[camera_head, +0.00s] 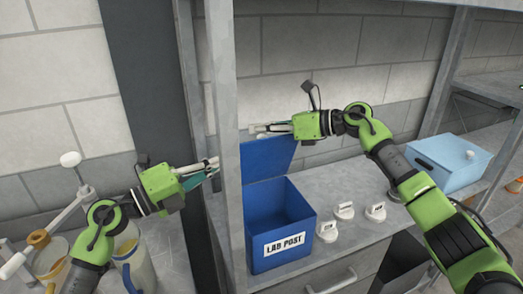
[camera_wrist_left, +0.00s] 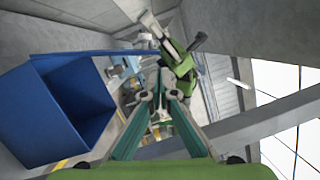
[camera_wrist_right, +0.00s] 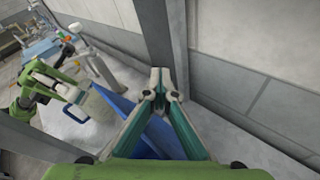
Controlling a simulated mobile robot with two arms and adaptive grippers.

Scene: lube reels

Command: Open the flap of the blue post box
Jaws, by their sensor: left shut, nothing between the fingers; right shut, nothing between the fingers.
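The blue post box (camera_head: 283,250), labelled "LAB POST", stands on the grey shelf. Its flap (camera_head: 267,158) is raised at the back, and the inside of the box shows. The box also fills the left of the left wrist view (camera_wrist_left: 50,112). My right gripper (camera_head: 258,128) is shut and empty at the flap's top edge; I cannot tell whether it touches. In the right wrist view, the blue flap (camera_wrist_right: 165,138) shows beneath the shut fingers (camera_wrist_right: 160,85). My left gripper (camera_head: 214,166) is shut and empty, left of the box beside the upright post.
A grey upright post (camera_head: 225,130) stands between my left gripper and the box. Several small white-handled pieces (camera_head: 344,210) sit right of the box. A light blue lidded box (camera_head: 448,160) stands farther right. Jugs and a lever device (camera_head: 130,255) are at lower left.

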